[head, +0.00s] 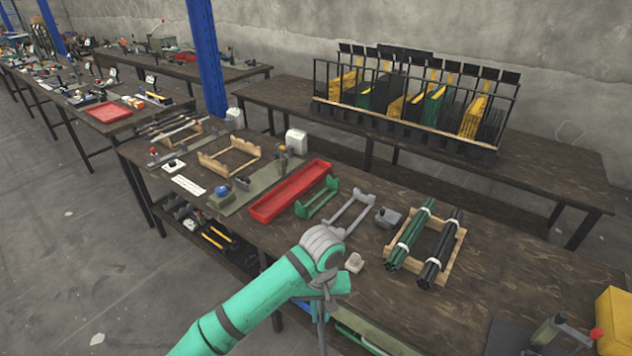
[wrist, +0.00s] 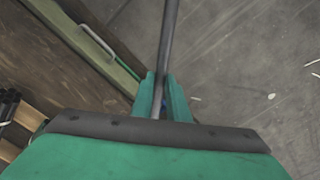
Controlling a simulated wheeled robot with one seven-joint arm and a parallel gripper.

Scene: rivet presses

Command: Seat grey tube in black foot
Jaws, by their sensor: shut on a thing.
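My gripper (wrist: 162,92) has green fingers closed around a slim grey tube (wrist: 169,35). In the wrist view the tube runs from between the fingers up to the top edge, tilted slightly. In the head view a short length of the tube (head: 321,338) hangs below my wrist, at the front edge of the workbench; its lower end is out of frame. The gripper's fingers are mostly hidden there by my own arm. I cannot pick out the black foot with certainty in either view.
The workbench (head: 400,318) holds a red tray (head: 290,190), a green cradle (head: 318,200), a grey cradle (head: 350,214) and a wooden frame (head: 447,250) with green and black tube bundles. A blue post (head: 207,60) stands behind. Open floor lies left of the bench.

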